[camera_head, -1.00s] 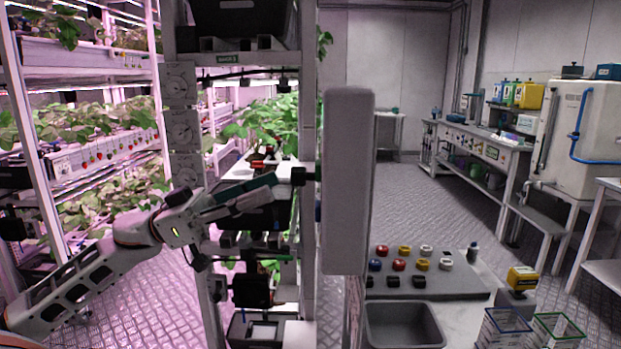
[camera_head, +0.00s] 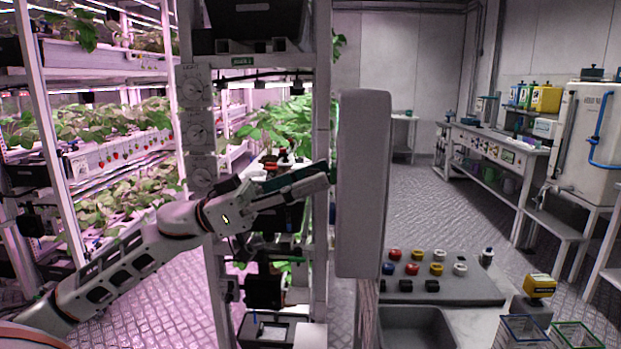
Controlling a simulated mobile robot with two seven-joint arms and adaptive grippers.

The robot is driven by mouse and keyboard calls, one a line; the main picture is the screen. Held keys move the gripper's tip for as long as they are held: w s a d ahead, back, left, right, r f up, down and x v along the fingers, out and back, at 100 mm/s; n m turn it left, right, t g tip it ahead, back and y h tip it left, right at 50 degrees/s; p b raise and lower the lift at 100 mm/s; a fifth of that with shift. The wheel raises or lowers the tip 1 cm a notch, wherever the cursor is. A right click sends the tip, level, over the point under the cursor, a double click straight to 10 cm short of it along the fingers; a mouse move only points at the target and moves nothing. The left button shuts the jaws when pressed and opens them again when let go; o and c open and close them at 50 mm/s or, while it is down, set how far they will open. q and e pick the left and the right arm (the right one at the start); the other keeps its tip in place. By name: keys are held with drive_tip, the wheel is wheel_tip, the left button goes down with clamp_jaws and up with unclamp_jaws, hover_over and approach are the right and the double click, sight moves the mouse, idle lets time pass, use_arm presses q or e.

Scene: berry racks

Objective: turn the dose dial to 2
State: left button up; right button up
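My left gripper (camera_head: 326,176) reaches across the rack, right of the dials, and points right toward a tall pale panel (camera_head: 362,180). I cannot tell whether it touches the panel or how its fingers stand. My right gripper is out of view.
The near rack's right post (camera_head: 322,120) stands close to my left gripper. A dark tray (camera_head: 440,287) with several coloured knobs or caps and a grey bin (camera_head: 412,328) are at lower right. A yellow device (camera_head: 540,286) stands beside them. The floor (camera_head: 420,205) behind is clear.

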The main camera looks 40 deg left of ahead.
use_arm(q)
clamp_jaws()
